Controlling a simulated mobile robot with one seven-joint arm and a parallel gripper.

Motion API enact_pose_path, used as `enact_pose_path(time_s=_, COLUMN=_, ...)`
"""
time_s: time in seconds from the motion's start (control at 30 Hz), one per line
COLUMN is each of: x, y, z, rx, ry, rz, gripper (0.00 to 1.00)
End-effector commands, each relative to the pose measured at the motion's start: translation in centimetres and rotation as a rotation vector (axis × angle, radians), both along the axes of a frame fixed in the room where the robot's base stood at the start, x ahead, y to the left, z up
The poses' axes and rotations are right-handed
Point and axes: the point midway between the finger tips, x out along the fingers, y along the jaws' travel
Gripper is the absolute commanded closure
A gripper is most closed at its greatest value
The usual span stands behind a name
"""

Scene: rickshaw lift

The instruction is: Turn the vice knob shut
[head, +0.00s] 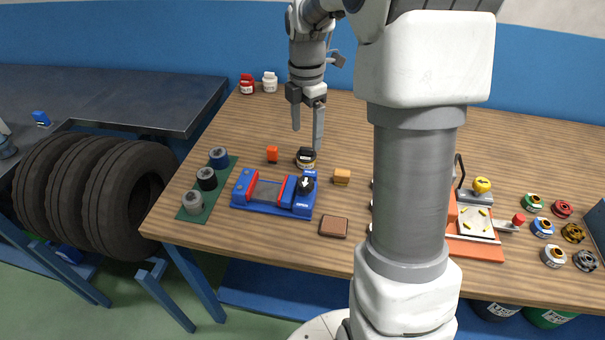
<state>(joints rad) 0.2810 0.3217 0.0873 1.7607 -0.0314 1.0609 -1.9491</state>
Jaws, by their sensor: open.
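A blue vice (273,208) with red jaw faces lies on the wooden table, left of centre. Its jaws stand apart, with a gap between the red faces. The black vice knob (306,185) with a white mark sits at the vice's right end. My gripper (307,136) points down above the table, behind and above the knob. Its two fingers are apart with nothing between them. A round black-topped container (306,157) stands just behind the knob, below the fingers.
A green strip (222,185) with three round pieces lies left. My arm hides the table's middle; an orange fixture (473,243) shows at right.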

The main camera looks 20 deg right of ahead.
Motion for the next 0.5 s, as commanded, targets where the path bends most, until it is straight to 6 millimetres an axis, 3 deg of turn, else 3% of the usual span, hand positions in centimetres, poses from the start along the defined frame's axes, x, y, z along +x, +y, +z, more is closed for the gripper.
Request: enact_pose_path(time_s=0.5, x=-0.1, y=0.1, z=-11.2, rx=0.000, ry=0.004, rz=-0.002, gripper=0.15)
